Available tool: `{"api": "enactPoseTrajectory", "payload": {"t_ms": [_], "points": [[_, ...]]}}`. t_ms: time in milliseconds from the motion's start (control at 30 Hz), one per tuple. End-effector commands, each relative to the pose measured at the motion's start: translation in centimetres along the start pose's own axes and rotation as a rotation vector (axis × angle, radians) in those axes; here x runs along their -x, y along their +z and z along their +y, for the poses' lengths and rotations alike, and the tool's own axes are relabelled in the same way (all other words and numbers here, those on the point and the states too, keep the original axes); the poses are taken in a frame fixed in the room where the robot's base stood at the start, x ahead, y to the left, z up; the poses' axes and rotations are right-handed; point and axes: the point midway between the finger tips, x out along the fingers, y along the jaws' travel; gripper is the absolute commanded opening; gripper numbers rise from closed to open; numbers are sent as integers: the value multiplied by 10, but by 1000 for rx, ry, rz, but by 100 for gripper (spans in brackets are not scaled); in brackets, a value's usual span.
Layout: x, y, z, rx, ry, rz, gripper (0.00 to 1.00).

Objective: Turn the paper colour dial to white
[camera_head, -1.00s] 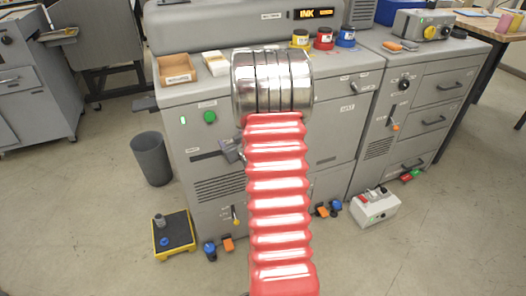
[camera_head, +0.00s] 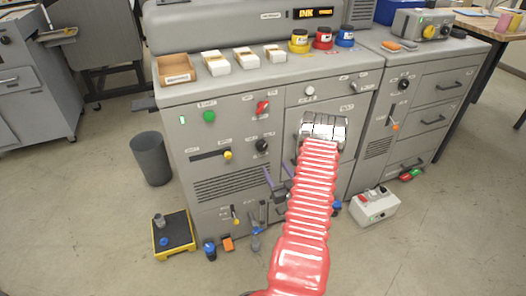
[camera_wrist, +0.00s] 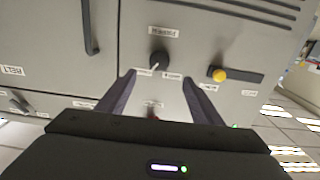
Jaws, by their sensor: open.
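A round black dial (camera_head: 262,146) is on the grey machine's front panel, right of the yellow-knobbed slider. In the wrist view, which shows the panel upside down, the dial (camera_wrist: 158,59) has a pale pointer line. Small labels sit around it, too small to read surely, so I cannot tell which colour it is set to. My gripper (camera_head: 276,180) is just below the dial in the head view. In the wrist view, its two dark purple fingers (camera_wrist: 159,78) are spread apart and empty, with the dial ahead between their tips. Contact is not visible.
The slider's yellow knob (camera_head: 228,155) is left of the dial. A red switch (camera_head: 262,107) is above it, and a green button (camera_head: 209,116) is at upper left. White paper stacks (camera_head: 246,60) and ink pots (camera_head: 323,40) stand on top.

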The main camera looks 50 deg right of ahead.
Motion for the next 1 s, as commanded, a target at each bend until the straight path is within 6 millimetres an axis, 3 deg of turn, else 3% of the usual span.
{"api": "enactPoseTrajectory", "payload": {"t_ms": [467,667,1000], "points": [[-5,0,0,0,-1,0,60],[-26,0,-1,0,-1,1,60],[-78,0,0,0,-1,1,60]]}}
